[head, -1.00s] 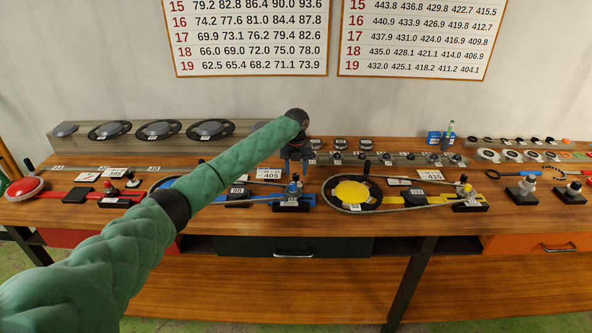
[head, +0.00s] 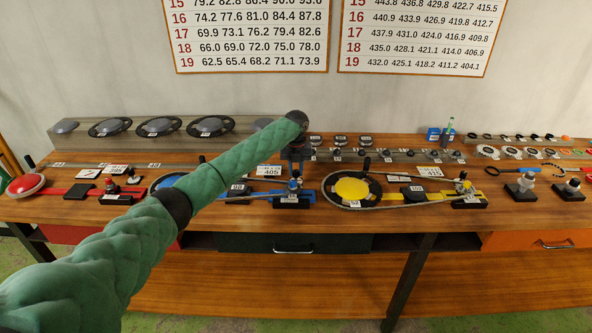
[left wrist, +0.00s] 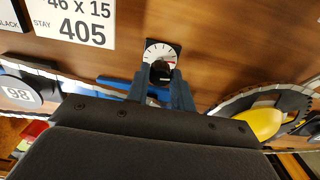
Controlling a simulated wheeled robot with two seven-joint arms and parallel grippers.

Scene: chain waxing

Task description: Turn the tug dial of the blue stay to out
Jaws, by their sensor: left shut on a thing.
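The blue stay (head: 308,196) lies on the bench left of centre, partly hidden behind my left arm. Its blue bar also shows in the left wrist view (left wrist: 112,82). In the left wrist view the tug dial (left wrist: 160,50) has a white face with dark tick marks and a red mark at its right. My left gripper (head: 296,174) points down over the right end of the blue stay. In the wrist view its fingers (left wrist: 160,90) are shut on the dark knob of the dial. The knob's pointer is mostly hidden, so its setting cannot be read. My right gripper is not in view.
A card reading 405 (head: 270,170) lies behind the blue stay. The yellow stay (head: 380,198) with its chainring and chain is close on the right. The red stay (head: 52,192) is at the left. Small parts line the back rail.

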